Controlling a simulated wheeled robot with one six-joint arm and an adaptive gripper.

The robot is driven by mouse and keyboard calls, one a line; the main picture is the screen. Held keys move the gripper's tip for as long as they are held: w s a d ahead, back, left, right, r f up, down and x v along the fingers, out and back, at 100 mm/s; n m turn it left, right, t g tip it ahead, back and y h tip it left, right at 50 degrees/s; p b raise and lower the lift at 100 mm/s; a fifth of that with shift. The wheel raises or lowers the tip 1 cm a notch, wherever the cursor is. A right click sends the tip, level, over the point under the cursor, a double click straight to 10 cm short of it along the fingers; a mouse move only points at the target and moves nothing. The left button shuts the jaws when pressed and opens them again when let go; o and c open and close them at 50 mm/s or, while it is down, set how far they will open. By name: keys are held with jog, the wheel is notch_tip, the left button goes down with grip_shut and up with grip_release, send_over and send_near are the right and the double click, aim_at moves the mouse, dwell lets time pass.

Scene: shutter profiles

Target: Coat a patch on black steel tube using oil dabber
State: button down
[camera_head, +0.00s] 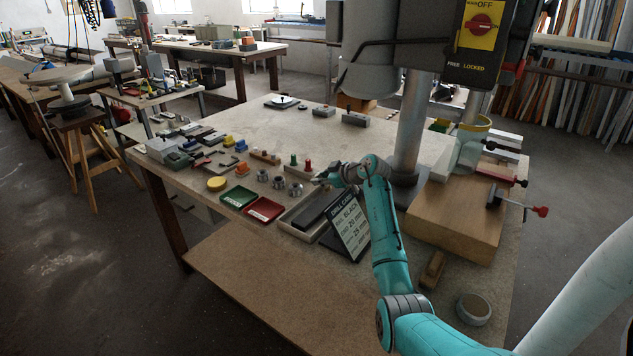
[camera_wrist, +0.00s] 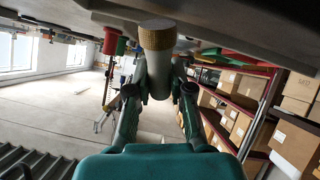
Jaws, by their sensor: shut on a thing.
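My gripper (camera_wrist: 158,95) is shut on a pale cylinder with a tan, rough-textured end, which I take to be the oil dabber (camera_wrist: 157,62). The tan end faces the work surface at the top of the wrist view; contact cannot be told. In the head view my gripper (camera_head: 324,178) is low over the bench, just right of the red and green pegs, and the held dabber cannot be made out.
A green tray (camera_head: 238,197) and a red tray (camera_head: 264,209) sit left of several metal collars (camera_head: 278,182). Red (camera_head: 308,166) and green (camera_head: 293,160) pegs stand close to my gripper. A wooden block (camera_head: 455,220) and drill column (camera_head: 411,125) stand right. The bench's back middle is mostly clear.

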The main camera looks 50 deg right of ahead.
jog(key=shift+d+r, duration=0.15)
jog(key=shift+d, duration=0.3)
jog(key=shift+w+d, duration=0.15)
jog(key=shift+d, duration=1.5)
jog(key=shift+r, duration=0.1)
jog(key=shift+r, duration=2.9)
notch_tip(320, 180, up, 3)
